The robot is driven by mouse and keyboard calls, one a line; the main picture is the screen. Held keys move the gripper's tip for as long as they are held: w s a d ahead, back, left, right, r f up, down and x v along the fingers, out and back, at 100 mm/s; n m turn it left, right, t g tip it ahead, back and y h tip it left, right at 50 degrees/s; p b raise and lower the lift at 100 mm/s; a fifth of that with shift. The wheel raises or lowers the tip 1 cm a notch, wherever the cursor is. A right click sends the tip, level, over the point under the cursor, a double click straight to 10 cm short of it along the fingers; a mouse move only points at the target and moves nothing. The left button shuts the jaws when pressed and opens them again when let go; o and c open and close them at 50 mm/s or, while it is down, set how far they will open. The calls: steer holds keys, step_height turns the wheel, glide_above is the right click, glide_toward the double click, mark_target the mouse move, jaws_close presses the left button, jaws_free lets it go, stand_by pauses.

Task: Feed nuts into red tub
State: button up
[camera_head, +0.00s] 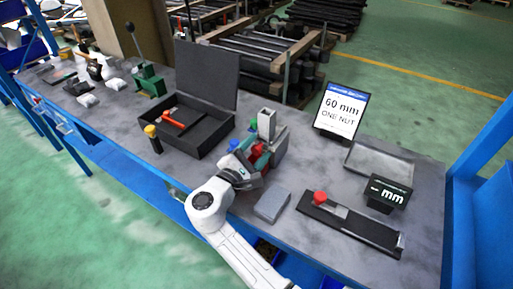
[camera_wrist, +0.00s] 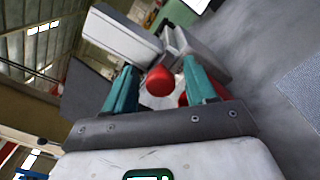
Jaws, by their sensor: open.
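My gripper (camera_head: 250,160) is at the grey upright device (camera_head: 267,122) in the middle of the bench. In the wrist view its two teal fingers (camera_wrist: 162,85) are apart, and a rounded red piece (camera_wrist: 160,80) shows between them. I cannot tell if they touch it. More red (camera_wrist: 183,99) shows just behind it, partly hidden by the right finger. In the head view a red part (camera_head: 258,150) and a blue part (camera_head: 234,145) show by the gripper. I cannot tell which red piece is the tub. No loose nut is clearly visible.
A sign (camera_head: 341,112) reads "60 mm ONE NUT". A black gauge bar (camera_head: 360,229) with a red knob (camera_head: 320,197), a display (camera_head: 388,194) reading "- mm", a grey tray (camera_head: 379,163) and a grey block (camera_head: 272,205) lie right. An open black case (camera_head: 205,142) stands left.

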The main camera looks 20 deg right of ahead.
steer(key=shift+d, duration=0.1)
steer(key=shift+c, duration=0.4)
jaws_close()
